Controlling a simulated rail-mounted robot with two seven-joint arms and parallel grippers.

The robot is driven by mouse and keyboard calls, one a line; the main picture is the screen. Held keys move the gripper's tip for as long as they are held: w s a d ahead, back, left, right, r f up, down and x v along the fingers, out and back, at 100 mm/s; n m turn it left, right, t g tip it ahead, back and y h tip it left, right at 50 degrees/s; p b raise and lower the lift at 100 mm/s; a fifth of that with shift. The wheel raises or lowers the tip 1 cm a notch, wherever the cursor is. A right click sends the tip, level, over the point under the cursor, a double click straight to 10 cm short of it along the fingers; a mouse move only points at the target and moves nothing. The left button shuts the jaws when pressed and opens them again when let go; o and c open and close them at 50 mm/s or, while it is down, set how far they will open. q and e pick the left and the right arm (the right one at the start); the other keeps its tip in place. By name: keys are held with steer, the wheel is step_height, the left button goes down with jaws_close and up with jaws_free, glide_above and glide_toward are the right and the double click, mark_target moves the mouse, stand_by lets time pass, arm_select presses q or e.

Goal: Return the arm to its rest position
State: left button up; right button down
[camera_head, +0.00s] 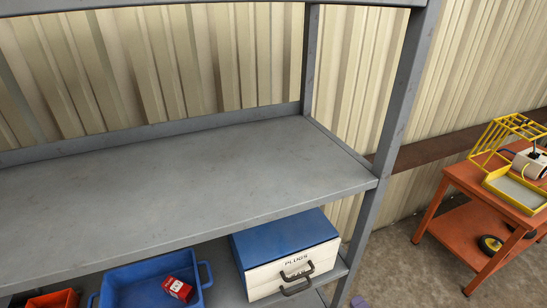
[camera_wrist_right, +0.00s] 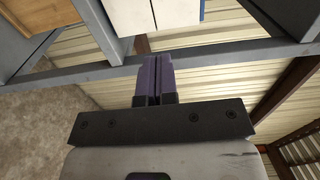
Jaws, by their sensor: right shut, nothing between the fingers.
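My right gripper shows in the right wrist view (camera_wrist_right: 154,68), its two purple fingers pressed together with nothing between them. In the head view only a small purple tip of it (camera_head: 360,302) shows at the bottom edge, right of the shelf unit's front post. The rest of my right arm is out of that view. My left gripper is in neither view.
A grey steel shelf unit (camera_head: 190,180) has a bare upper board. Below stand a blue-and-white drawer box (camera_head: 285,250) and a blue tray (camera_head: 130,290) holding a red box (camera_head: 177,289). An orange cart (camera_head: 480,190) stands at right. Floor between is clear.

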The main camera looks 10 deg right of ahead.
steer(key=shift+n, duration=0.3)
steer(key=s+a+f+n+g+y, duration=0.2)
steer(key=a+f+n+g, duration=0.25)
steer(key=n, duration=0.25)
steer(key=s+a+f+n+g+h, duration=0.1)
steer(key=s+n+g+h, duration=0.7)
steer(key=s, duration=1.8)
step_height(320, 180, up, 14)
steer(key=n+g+y+p, duration=0.1)
steer(key=p, duration=1.3)
steer(key=shift+n+y, duration=0.3)
steer(key=shift+y, duration=0.1)
steer(key=shift+f, duration=0.1)
